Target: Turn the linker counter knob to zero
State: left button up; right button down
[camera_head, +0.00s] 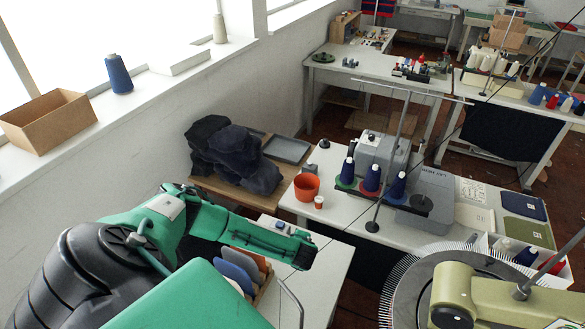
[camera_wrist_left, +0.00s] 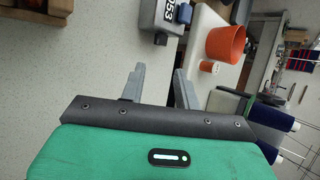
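A grey counter box (camera_wrist_left: 162,14) shows at the top of the left wrist view. Its white digits are turned sideways and appear to read 053. A small dark knob (camera_wrist_left: 160,39) sticks out at its lower end. My left gripper (camera_wrist_left: 158,76) has its two grey fingers apart with nothing between them. The fingers are short of the knob and apart from it. In the head view my green left arm reaches over the small near table; its fingers are mostly hidden there. An olive linker with a toothed dial (camera_head: 400,288) stands at the lower right. My right gripper is out of view.
A rack of coloured pads (camera_head: 240,268) stands beside my left arm. An orange bucket (camera_head: 306,188) and a small orange-and-white cup (camera_head: 319,203) stand on the white table behind. Thread cones (camera_head: 371,180) stand further right. Dark cloth (camera_head: 235,155) is heaped near the wall.

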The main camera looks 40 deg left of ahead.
pick_arm(q)
jog(key=p+x, duration=0.1)
jog(key=x, duration=1)
jog(key=shift+f, duration=0.1)
jog(key=shift+a, duration=0.1)
jog(key=shift+c, duration=0.2)
grip_shut()
